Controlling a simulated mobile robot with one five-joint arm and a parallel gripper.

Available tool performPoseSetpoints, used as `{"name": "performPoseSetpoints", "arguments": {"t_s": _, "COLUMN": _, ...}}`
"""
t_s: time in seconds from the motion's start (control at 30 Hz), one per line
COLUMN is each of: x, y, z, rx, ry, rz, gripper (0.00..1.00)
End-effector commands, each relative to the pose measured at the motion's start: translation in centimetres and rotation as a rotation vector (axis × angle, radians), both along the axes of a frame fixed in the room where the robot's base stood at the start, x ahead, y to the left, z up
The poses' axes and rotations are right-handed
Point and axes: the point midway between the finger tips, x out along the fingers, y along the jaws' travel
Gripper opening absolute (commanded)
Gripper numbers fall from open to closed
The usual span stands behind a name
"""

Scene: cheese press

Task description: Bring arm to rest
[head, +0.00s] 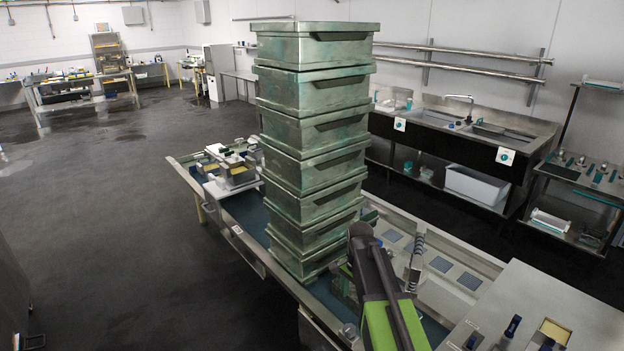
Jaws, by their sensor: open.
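My arm (392,322), green and dark grey, rises from the bottom edge to a dark joint beside the stack of crates. My gripper (345,285) shows only in part, low behind the arm and close to the lowest crate. It is open, and I see nothing held in it. Its fingertips are mostly hidden, and I cannot tell whether it touches anything.
A tall stack of several greenish metal crates (318,140) stands on the long bench (237,207), just left of my arm. A pale worktop (530,300) with small tools lies at right. Sinks (500,135) line the back wall. The dark floor (110,220) at left is clear.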

Motion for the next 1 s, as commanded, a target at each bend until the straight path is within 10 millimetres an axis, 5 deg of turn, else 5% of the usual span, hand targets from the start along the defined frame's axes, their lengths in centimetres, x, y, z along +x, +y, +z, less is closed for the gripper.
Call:
{"name": "performPoseSetpoints", "arguments": {"t_s": 0.2, "x": -10.1, "y": 0.3, "z": 0.0, "rx": 0.002, "ry": 0.000, "rz": 0.441, "gripper": 0.62}}
{"name": "performPoseSetpoints", "arguments": {"t_s": 0.3, "x": -12.2, "y": 0.4, "z": 0.0, "rx": 0.002, "ry": -0.001, "rz": 0.693, "gripper": 0.62}}
{"name": "performPoseSetpoints", "arguments": {"t_s": 0.5, "x": -12.1, "y": 0.4, "z": 0.0, "rx": 0.003, "ry": -0.001, "rz": 0.944, "gripper": 0.62}}
{"name": "performPoseSetpoints", "arguments": {"t_s": 1.0, "x": -12.1, "y": 0.3, "z": 0.0, "rx": 0.003, "ry": -0.001, "rz": 0.952, "gripper": 0.62}}
